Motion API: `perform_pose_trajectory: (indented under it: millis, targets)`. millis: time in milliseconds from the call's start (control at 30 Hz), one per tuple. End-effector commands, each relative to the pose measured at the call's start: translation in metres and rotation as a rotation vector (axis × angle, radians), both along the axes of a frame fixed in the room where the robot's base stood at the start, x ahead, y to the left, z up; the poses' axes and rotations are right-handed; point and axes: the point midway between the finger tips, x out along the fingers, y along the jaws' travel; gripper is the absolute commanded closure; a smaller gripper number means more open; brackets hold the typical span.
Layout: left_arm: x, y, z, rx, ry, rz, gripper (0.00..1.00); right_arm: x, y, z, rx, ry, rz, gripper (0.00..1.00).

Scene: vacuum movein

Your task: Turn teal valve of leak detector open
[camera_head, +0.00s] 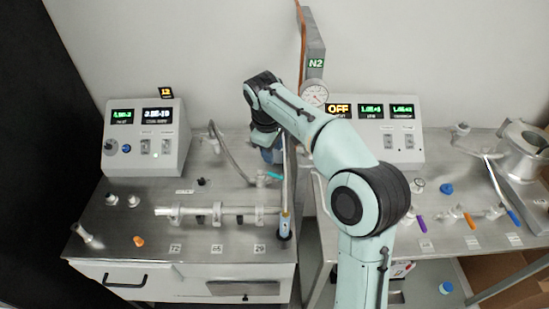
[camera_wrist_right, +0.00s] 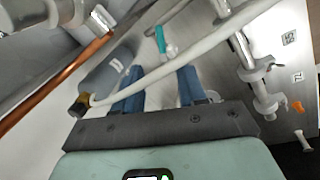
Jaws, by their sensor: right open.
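The teal valve handle (camera_head: 273,175) is on the pipework at the back right of the left steel bench. In the right wrist view the teal handle (camera_wrist_right: 160,40) shows beyond the fingers, near the line between them, beside a white fitting. My right gripper (camera_head: 270,151) is at the back of this bench, just behind and above the valve in the head view. Its two blue fingers (camera_wrist_right: 159,88) are apart with nothing between their tips. A pale hose crosses in front of them in the wrist view. My left gripper is not in view.
A control box (camera_head: 145,140) with lit displays stands at the left bench's back. A gauge (camera_head: 314,94) and a second display box (camera_head: 404,135) are to the right. A grey cylinder (camera_wrist_right: 108,76) is near the fingers.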

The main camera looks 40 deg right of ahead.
Motion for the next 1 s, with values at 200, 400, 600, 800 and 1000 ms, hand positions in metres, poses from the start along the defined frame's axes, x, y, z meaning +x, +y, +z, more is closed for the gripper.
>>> perform_pose_trajectory:
  millis: [200,400,600,800,1000]
  targets:
    - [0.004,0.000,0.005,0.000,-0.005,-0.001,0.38,-0.001,0.004,0.017,0.001,0.001,0.001,0.59]
    - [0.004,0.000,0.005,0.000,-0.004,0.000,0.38,-0.002,0.004,0.018,0.001,0.001,0.001,0.59]
    - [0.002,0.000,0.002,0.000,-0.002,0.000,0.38,-0.002,0.008,0.011,-0.015,0.019,0.027,1.00]
    - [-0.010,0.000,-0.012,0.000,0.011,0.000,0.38,-0.007,0.038,-0.030,-0.167,0.154,0.265,1.00]
    - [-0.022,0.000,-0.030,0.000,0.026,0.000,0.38,-0.019,0.072,-0.067,-0.419,0.338,0.625,1.00]
